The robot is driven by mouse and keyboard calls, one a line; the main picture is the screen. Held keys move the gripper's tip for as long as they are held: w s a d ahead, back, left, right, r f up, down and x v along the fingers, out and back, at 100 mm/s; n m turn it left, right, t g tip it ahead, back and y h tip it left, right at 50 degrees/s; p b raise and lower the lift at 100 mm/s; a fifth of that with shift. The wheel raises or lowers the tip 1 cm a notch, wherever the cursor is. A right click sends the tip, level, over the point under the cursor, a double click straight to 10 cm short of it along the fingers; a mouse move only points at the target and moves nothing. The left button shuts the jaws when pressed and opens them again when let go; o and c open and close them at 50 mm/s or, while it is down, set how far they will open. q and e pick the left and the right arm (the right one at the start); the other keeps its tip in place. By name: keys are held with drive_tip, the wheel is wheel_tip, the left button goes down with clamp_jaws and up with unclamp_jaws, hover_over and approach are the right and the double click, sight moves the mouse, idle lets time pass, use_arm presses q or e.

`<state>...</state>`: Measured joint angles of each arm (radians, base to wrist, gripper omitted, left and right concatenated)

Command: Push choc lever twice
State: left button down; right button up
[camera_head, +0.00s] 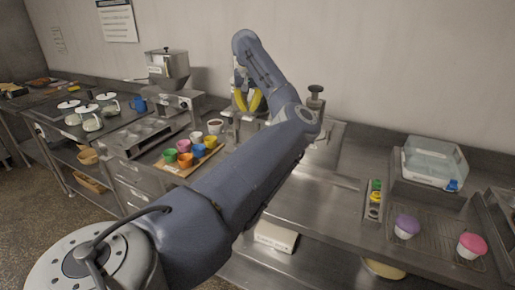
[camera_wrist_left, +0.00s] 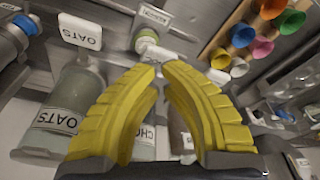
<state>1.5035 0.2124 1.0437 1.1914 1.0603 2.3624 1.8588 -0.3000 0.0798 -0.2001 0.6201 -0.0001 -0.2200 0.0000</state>
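In the head view my left arm reaches across the middle, and its yellow-fingered left gripper (camera_head: 248,101) is over the dispensers at the back counter. In the left wrist view its fingers (camera_wrist_left: 158,70) curve inward until the tips almost meet, with nothing held. A label starting CHO (camera_wrist_left: 148,133) shows between the fingers on a container largely hidden by them. A round, green-ringed part (camera_wrist_left: 146,40) lies just beyond the fingertips; I cannot tell whether it is the choc lever. In the head view my arm hides part of the dispensers. My right gripper is not in view.
A jar labelled OATS (camera_wrist_left: 62,110) stands beside the left finger. A wooden tray (camera_head: 172,167) with several coloured cups sits left of the dispensers. A clear bin (camera_head: 433,160) and two topped cups, purple (camera_head: 406,226) and pink (camera_head: 471,245), are at right. The counter between is mostly clear.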

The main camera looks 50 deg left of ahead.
sight(248, 117)
use_arm(q)
drive_tip(key=shift+f, duration=0.1)
drive_tip(key=shift+s+d+x, duration=0.1)
drive_tip(key=shift+d+x, duration=0.05)
drive_tip(key=shift+x, duration=0.75)
drive_tip(key=shift+s+d+x, duration=0.15)
drive_tip(key=shift+x, duration=0.75)
drive_tip(key=shift+s+d+x, duration=0.1)
drive_tip(key=shift+x, duration=0.8)
drive_tip(key=shift+f, duration=0.1)
drive_tip(key=shift+w+a+v, duration=0.15)
drive_tip(key=shift+v, duration=0.8)
drive_tip(key=shift+w+a+v, duration=0.1)
drive_tip(key=shift+a+v, duration=0.05)
drive_tip(key=shift+v, duration=0.75)
drive_tip(key=shift+w+a+v, duration=0.15)
drive_tip(key=shift+v, duration=0.8)
